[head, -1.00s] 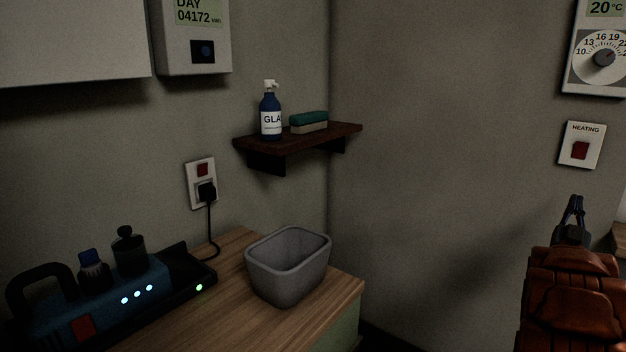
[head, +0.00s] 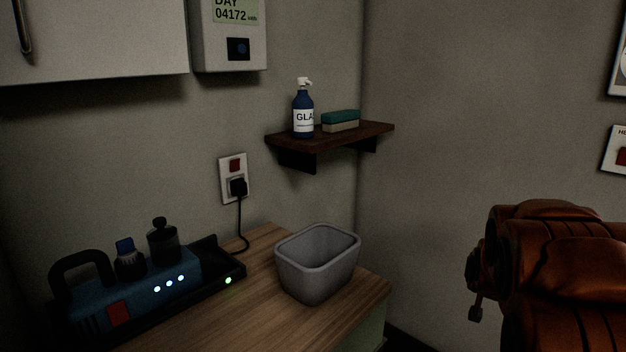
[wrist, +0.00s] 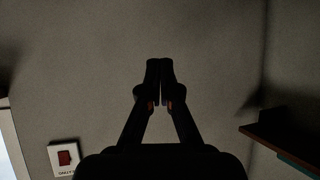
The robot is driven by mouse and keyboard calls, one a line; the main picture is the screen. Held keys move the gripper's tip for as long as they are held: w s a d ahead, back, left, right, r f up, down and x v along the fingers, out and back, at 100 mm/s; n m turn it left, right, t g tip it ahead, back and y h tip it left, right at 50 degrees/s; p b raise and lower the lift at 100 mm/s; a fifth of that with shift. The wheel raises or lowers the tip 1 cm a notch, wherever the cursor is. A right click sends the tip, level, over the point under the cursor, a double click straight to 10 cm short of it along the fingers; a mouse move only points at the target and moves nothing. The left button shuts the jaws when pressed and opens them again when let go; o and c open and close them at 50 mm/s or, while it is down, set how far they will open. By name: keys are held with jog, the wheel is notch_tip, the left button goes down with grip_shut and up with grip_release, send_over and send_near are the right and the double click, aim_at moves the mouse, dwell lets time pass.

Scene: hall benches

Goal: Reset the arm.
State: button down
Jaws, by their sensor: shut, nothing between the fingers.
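My gripper (wrist: 160,68) shows in the wrist view as a dark shape with its two fingertips together and nothing between them. Bare grey wall lies beyond the fingertips. In the head view my orange-brown arm is folded at the lower right, and the gripper itself is hidden there.
A wooden worktop (head: 223,317) bears an empty grey bin (head: 318,284) and a blue device (head: 150,285) on a black tray. A heating switch (wrist: 64,158) is on the wall.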

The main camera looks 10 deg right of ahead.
jog(key=s+a+f+n+g+y, duration=0.2)
jog(key=s+a+f+g+y, duration=0.1)
jog(key=s+a, duration=0.65)
jog(key=s+a+f+n+g+y, duration=0.3)
jog(key=s+a, duration=0.4)
jog(key=a, duration=0.6)
jog(key=s+a+n+g, duration=0.1)
jog(key=s+a+g, duration=0.25)
jog(key=s, duration=0.65)
jog(key=s+a+n+g, duration=0.1)
jog(key=s+a+g, duration=0.3)
jog(key=s, duration=0.7)
notch_tip(320, 180, up, 19)
jog(key=t+p, duration=0.2)
jog(key=p, duration=1.6)
jog(key=shift+a, duration=0.45)
jog(key=shift+w+r, duration=0.1)
